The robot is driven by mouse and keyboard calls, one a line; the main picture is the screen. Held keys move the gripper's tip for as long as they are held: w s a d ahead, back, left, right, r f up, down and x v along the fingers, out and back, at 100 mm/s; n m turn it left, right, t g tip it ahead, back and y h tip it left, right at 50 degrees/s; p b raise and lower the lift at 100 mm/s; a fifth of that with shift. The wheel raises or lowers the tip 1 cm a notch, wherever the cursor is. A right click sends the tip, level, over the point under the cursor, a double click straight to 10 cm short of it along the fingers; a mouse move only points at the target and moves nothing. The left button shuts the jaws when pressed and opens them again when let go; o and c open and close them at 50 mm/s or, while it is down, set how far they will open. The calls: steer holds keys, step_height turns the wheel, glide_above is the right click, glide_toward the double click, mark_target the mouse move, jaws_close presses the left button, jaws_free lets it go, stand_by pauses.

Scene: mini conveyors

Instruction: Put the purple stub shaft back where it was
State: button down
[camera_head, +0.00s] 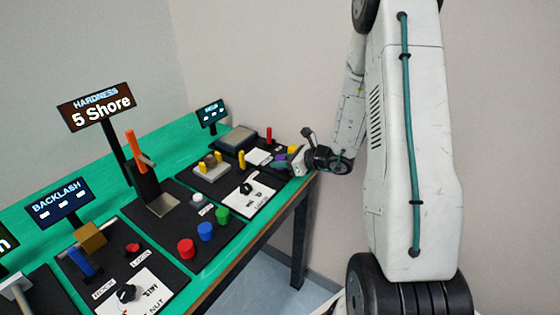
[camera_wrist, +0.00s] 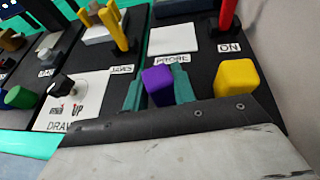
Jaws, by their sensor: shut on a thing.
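The purple stub shaft (camera_wrist: 158,84) shows as a block-like end between the teal fingers of my gripper (camera_wrist: 158,88) in the wrist view. My gripper is shut on it. In the head view my gripper (camera_head: 284,163) is at the far right end of the bench, with the purple piece (camera_head: 281,157) small at its tip. A yellow block (camera_wrist: 236,84) stands to the right of my gripper in the wrist view, apart from it. The shaft's lower end is hidden, so I cannot tell whether it touches the black panel.
Beyond the fingers lie a white plate (camera_wrist: 173,38) and an upright red lever (camera_wrist: 226,22) by the ON label. Yellow posts (camera_wrist: 118,28) stand to the left. A black knob (camera_wrist: 61,86) sits on a white card at left. The bench's front edge runs close by my gripper.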

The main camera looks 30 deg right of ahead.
steer(key=c, duration=1.1)
jaws_free()
steer(key=shift+f, duration=0.1)
steer(key=shift+c, duration=0.2)
